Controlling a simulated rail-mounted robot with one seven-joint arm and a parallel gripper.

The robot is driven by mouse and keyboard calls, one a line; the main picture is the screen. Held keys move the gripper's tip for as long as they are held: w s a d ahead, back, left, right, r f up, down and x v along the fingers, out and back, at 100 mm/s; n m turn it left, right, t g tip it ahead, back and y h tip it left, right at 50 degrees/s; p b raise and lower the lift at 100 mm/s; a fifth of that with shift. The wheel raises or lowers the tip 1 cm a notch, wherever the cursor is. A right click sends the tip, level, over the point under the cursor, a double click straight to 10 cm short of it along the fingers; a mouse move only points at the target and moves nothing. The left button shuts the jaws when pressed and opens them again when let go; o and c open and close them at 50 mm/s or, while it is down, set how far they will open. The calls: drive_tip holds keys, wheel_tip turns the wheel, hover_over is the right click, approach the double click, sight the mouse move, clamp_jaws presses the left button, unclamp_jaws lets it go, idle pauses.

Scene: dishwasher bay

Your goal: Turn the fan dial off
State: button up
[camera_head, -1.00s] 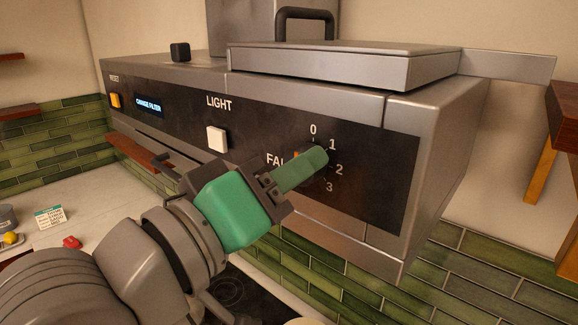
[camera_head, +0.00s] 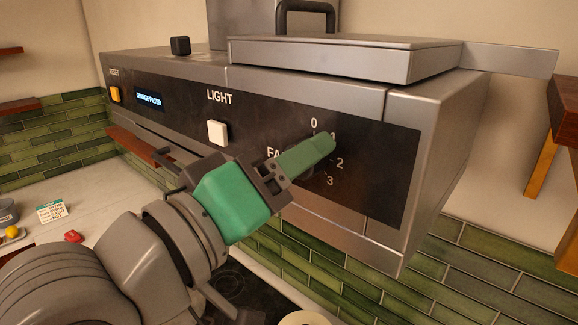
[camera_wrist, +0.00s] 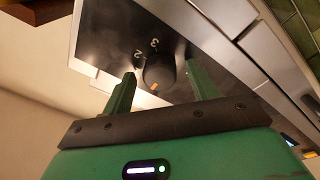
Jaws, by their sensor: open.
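The fan dial (camera_wrist: 159,74) is a dark round knob with an orange mark on the black control panel. In the wrist view it sits between my two open green fingers, with the digits 2 and 3 beside it. The orange mark is on the dial's side towards my gripper body; which number it points at cannot be told. In the head view my gripper (camera_head: 322,146) reaches across the panel and hides most of the dial and part of the FAN label. The digits 0, 2 and 3 show around the fingers; 1 is partly covered. Contact with the dial is unclear.
A white light button (camera_head: 217,133), a blue-lit display (camera_head: 149,100) and a yellow reset button (camera_head: 115,94) lie left along the panel. A counter with small items is at lower left.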

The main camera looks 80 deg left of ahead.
drive_tip(key=shift+f, duration=0.1)
drive_tip(key=b+v, duration=0.7)
drive_tip(key=b, duration=0.2)
drive_tip(key=shift+s+d, duration=0.25)
drive_tip(key=shift+s, duration=0.1)
